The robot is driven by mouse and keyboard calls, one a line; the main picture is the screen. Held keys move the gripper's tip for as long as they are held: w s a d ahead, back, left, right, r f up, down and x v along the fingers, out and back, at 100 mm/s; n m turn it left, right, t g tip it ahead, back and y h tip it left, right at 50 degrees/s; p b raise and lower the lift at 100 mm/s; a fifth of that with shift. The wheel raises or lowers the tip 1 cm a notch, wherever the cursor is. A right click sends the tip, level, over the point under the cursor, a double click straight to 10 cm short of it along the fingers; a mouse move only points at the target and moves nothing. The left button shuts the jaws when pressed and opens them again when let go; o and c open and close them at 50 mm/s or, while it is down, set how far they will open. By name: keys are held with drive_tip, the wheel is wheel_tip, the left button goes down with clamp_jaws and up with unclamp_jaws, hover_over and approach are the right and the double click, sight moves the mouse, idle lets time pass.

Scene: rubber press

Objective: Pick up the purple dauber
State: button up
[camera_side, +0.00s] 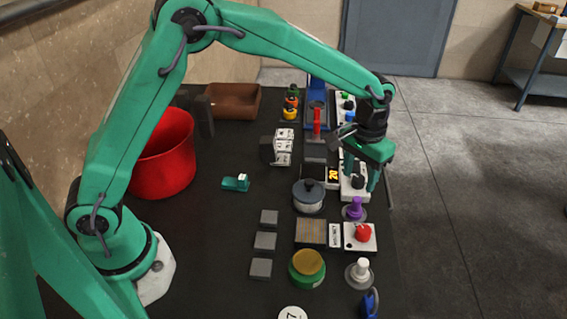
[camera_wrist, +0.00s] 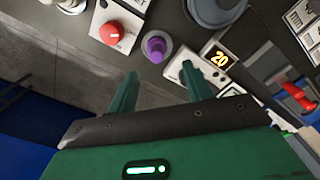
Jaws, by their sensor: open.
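The purple dauber (camera_side: 354,208) stands upright on a round grey base near the right edge of the black table. It also shows in the wrist view (camera_wrist: 156,47), seen from above, just beyond my fingertips. My gripper (camera_side: 370,182) is a short way behind the dauber in the side view, above a white box with a black knob (camera_side: 358,182). In the wrist view my gripper (camera_wrist: 160,78) has its two green fingers apart, with nothing between them. The dauber is not touched by the fingers.
A yellow "20" display (camera_side: 333,176) sits behind. The table's right edge is close.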

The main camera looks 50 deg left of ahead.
sight(357, 198)
drive_tip(key=shift+w+d+f, duration=0.1)
drive_tip(key=shift+d+f, duration=0.1)
drive_tip(key=shift+f, duration=0.15)
drive_tip(key=shift+f, duration=0.15)
drive_tip(key=shift+f, duration=1.2)
drive_tip(key=shift+f, duration=0.1)
drive_tip(key=shift+d+f, duration=0.1)
drive_tip(key=shift+f, duration=2.4)
clamp_jaws()
